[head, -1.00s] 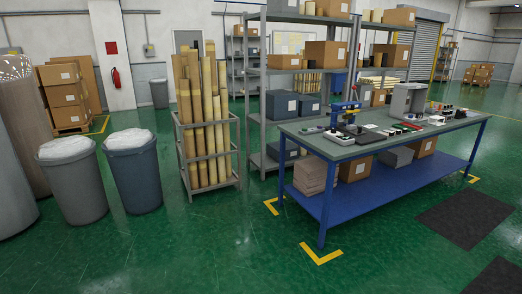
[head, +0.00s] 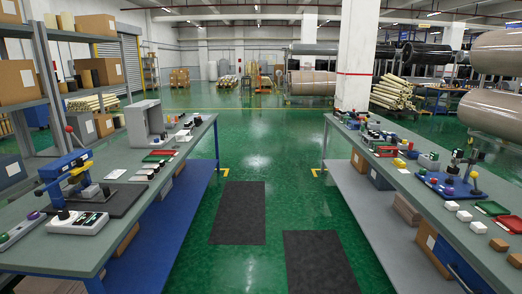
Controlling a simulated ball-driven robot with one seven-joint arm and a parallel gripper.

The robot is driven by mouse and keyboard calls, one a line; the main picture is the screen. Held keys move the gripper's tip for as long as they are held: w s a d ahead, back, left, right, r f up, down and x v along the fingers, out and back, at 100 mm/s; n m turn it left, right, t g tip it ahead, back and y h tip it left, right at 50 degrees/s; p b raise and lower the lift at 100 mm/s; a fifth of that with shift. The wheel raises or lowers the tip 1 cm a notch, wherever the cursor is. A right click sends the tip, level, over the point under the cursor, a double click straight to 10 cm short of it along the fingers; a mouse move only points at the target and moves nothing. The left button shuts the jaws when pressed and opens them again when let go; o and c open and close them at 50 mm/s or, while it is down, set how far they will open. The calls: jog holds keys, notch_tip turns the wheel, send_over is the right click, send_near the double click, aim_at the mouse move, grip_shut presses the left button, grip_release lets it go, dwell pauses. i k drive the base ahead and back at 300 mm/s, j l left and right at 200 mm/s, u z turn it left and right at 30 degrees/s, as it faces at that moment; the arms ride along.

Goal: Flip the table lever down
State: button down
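Lever-like parts show on two workbenches, and I cannot tell which one is the table lever. On the left bench (head: 110,190), a blue press-like device (head: 66,172) has a thin arm with a red ball knob (head: 69,129) standing up. On the right bench (head: 405,180), a blue base plate (head: 432,186) carries several coloured knobs. One is a yellow-topped upright handle (head: 474,176) at the plate's right end. These parts are small, so their exact positions are hard to read. My gripper is not in view.
A green floor aisle with two dark mats (head: 237,212) runs between the benches. A grey open box (head: 145,123) and a pale control box (head: 77,222) stand on the left bench. Shelving (head: 43,75) is at left; a white pillar (head: 357,60) and large rolls are behind the right bench.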

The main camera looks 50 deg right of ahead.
aim_at(474, 175)
jog(key=i+z, duration=0.15)
jog(key=z, duration=0.35)
jog(key=i+z, duration=0.15)
jog(key=z, duration=0.3)
jog(key=i+j+z, duration=0.1)
jog(key=z, duration=0.4)
jog(key=i+j+z, duration=0.1)
jog(key=z, duration=0.35)
jog(key=i+l+z, duration=0.1)
jog(key=z, duration=0.3)
jog(key=i+z, duration=0.45)
jog(key=k, duration=0.1)
